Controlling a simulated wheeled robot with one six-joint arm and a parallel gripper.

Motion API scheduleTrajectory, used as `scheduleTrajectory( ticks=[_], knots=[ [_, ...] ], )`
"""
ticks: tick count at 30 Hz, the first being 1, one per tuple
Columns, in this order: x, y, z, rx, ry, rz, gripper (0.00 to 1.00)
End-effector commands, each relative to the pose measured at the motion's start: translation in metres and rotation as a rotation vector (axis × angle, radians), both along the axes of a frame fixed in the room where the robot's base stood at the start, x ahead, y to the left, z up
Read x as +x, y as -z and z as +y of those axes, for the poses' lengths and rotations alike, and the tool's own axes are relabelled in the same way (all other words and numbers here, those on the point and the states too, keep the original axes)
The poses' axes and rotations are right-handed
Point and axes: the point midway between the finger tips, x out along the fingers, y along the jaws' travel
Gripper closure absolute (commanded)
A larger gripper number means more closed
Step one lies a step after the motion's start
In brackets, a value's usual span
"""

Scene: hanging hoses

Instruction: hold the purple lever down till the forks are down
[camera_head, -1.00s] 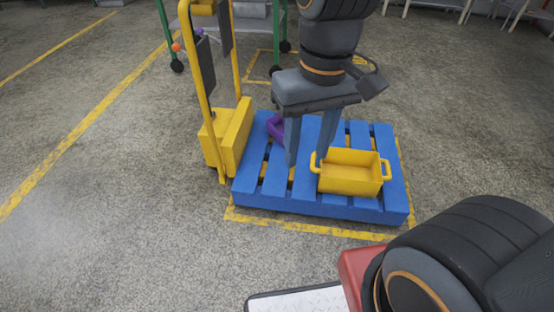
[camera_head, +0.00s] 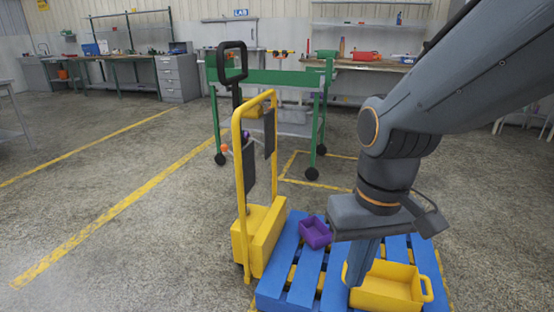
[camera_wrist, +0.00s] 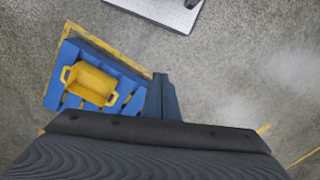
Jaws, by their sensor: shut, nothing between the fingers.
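A yellow pallet truck (camera_head: 262,232) with a black handle stands at the left end of a blue pallet (camera_head: 272,290). A small purple knob (camera_head: 246,136), which looks like the purple lever's end, shows at its upright frame, partly hidden by the frame. An orange knob (camera_head: 224,148) is on the left. The forks are mostly hidden under the pallet; yellow shows between its slats. My gripper (camera_head: 362,280) points down over the pallet, right of the truck and well apart from the knob. Its fingers are together and empty, also in the wrist view (camera_wrist: 163,82).
A purple bin (camera_head: 315,232) and a yellow bin with handles (camera_head: 390,290) sit on the pallet; my fingers overlap the yellow bin in the picture. A green wheeled frame (camera_head: 270,78) stands behind the truck. The floor left of the truck is clear.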

Motion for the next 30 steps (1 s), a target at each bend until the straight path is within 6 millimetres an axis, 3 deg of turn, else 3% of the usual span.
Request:
scheduleTrajectory(
  ticks=[1,3,15,21,30],
  knots=[
    [-0.002,-0.016,-0.006,-0.005,0.021,0.004,1.00],
    [-0.001,-0.027,-0.015,-0.010,0.048,0.004,1.00],
    [-0.003,-0.078,-0.066,-0.037,0.190,0.008,1.00],
    [-0.004,-0.087,-0.079,-0.042,0.222,0.007,1.00],
    [-0.004,-0.086,-0.081,-0.044,0.228,0.007,1.00]
  ],
)
